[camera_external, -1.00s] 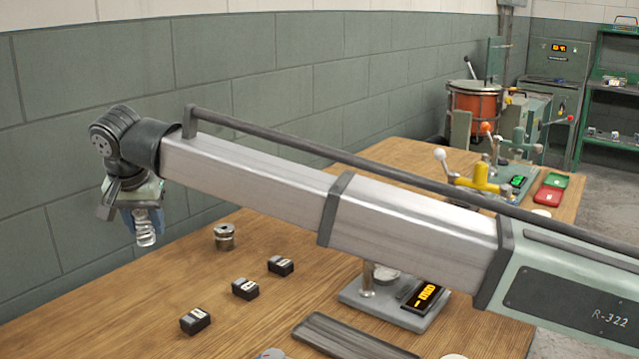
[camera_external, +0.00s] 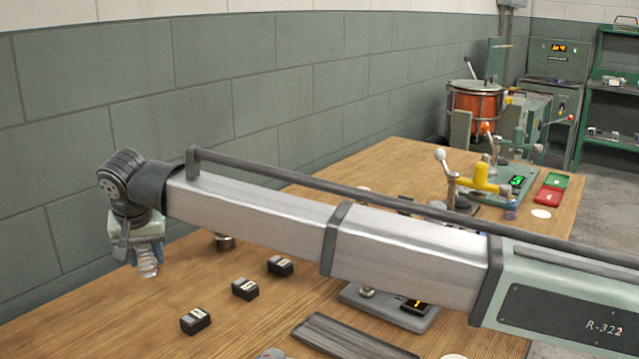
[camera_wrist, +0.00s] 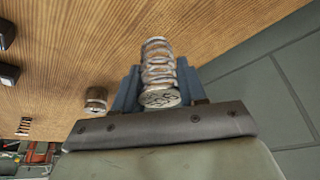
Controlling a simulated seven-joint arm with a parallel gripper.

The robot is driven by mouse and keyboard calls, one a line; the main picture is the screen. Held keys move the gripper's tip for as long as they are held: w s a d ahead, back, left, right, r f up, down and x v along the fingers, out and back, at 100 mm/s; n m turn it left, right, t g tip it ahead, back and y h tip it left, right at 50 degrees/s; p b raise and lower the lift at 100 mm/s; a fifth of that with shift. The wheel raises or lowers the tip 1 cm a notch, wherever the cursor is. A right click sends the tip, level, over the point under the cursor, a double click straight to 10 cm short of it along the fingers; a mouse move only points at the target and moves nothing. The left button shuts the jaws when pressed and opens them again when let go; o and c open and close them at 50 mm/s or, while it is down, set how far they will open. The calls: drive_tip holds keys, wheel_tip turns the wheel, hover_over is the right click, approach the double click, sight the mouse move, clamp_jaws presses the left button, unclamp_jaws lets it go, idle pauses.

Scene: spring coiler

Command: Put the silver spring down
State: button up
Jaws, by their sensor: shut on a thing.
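The silver spring (camera_external: 148,266) is a short bright coil at the far left of the external view. My gripper (camera_external: 146,252) is shut on it, with blue fingers on both sides, and points down. In the wrist view the spring (camera_wrist: 158,66) stands out between the blue fingers (camera_wrist: 158,92), over bare wood. The spring seems to hang above the far left part of the table (camera_external: 95,318); its exact height is hard to judge.
A small metal cylinder (camera_external: 226,242) stands right of the gripper, partly behind my arm. Dark blocks (camera_external: 196,320), (camera_external: 245,289), (camera_external: 281,266) stand in a row nearer the camera. A scale (camera_external: 400,312) and a dark tray (camera_external: 350,336) are further right. The wall (camera_external: 60,200) is close behind.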

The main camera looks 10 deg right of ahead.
sight(148, 268)
drive_tip(key=shift+f, duration=1.5)
drive_tip(key=shift+f, duration=0.15)
drive_tip(key=o, duration=1.1)
drive_tip(key=v, duration=1.2)
